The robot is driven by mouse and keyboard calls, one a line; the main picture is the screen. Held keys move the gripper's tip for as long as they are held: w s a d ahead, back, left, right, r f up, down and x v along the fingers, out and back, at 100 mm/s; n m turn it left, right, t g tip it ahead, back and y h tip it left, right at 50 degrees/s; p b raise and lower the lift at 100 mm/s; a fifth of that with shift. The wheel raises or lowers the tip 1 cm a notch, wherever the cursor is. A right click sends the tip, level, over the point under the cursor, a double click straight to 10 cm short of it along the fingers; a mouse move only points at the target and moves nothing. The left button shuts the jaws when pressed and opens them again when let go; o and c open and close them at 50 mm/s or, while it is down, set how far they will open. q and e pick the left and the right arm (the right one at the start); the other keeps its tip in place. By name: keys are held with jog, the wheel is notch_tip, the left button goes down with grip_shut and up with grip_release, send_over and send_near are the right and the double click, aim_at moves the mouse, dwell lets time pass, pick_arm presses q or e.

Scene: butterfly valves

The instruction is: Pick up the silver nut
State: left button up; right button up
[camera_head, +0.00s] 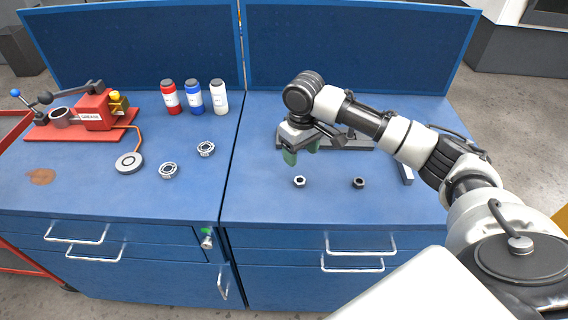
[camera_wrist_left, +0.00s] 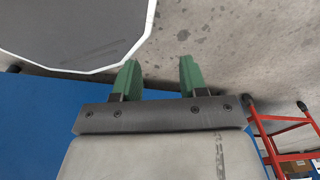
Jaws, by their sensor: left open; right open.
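The silver nut (camera_head: 300,181) lies on the blue bench top in the head view, near the middle. A darker nut (camera_head: 359,183) lies to its right. My right gripper (camera_head: 301,155), with green fingertips, is open and points down just above and behind the silver nut, apart from it. My left gripper (camera_wrist_left: 157,80) shows only in the left wrist view; it is open with nothing between its green fingers. Neither nut shows in the left wrist view.
A dark grey tool or fixture (camera_head: 345,141) lies behind my right gripper. Two bearing rings (camera_head: 168,170), bottles (camera_head: 193,97) and a red grease device (camera_head: 95,110) stand on the left half. The bench front around the nuts is clear.

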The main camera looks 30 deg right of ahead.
aim_at(302, 185)
jog(key=f, duration=0.1)
jog(key=s+f, duration=0.1)
jog(key=f, duration=0.1)
jog(key=shift+s+d+f+p, duration=0.2)
jog(key=shift+d+p, duration=0.05)
jog(key=shift+p, duration=0.05)
jog(key=shift+w+f, duration=0.15)
jog(key=shift+f, duration=0.2)
jog(key=f+p, duration=0.1)
jog(key=f, duration=0.3)
jog(key=shift+a+f, duration=0.2)
jog(key=shift+f, duration=0.5)
jog(key=shift+c, duration=1.2)
jog(key=c, duration=0.7)
pick_arm(q)
jog(key=shift+s+r, duration=0.9)
jog(key=shift+s, duration=0.05)
pick_arm(e)
jog(key=shift+c, duration=0.3)
